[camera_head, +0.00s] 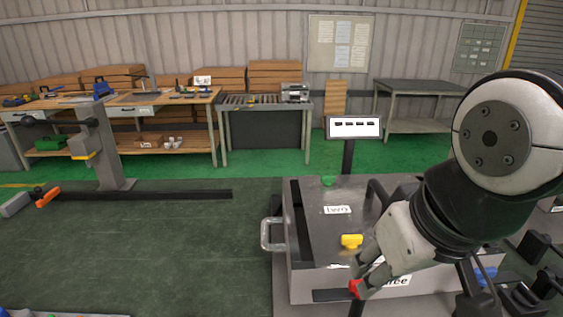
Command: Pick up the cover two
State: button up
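Cover two is a dark flat plate (318,229) with a white label reading "two" (337,209). It lies on top of a grey metal box (283,284) in the camera_head view. A green knob (328,181) is at its far edge and a yellow knob (351,241) near its front edge. My gripper (362,277) reaches in from the right, just below and right of the yellow knob. Its fingertips look apart, with nothing visibly held between them. My arm hides the right part of the box top.
A red knob (355,288) is close to my fingertips, beside a partly hidden label ending in "ree" (397,281). A metal handle (272,235) sticks out from the box's left side. A small sign (354,127) stands behind the box.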

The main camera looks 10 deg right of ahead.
aim_at(354, 203)
jog(key=z, duration=0.5)
jog(key=u, duration=1.1)
jog(key=l+u, duration=0.25)
jog(key=l, duration=0.3)
jog(key=l+u, duration=0.2)
jog(key=l, duration=0.35)
jog(key=k+l+u, duration=0.25)
jog(key=l, duration=0.25)
jog(key=i+l, duration=0.05)
jog(key=i, duration=0.05)
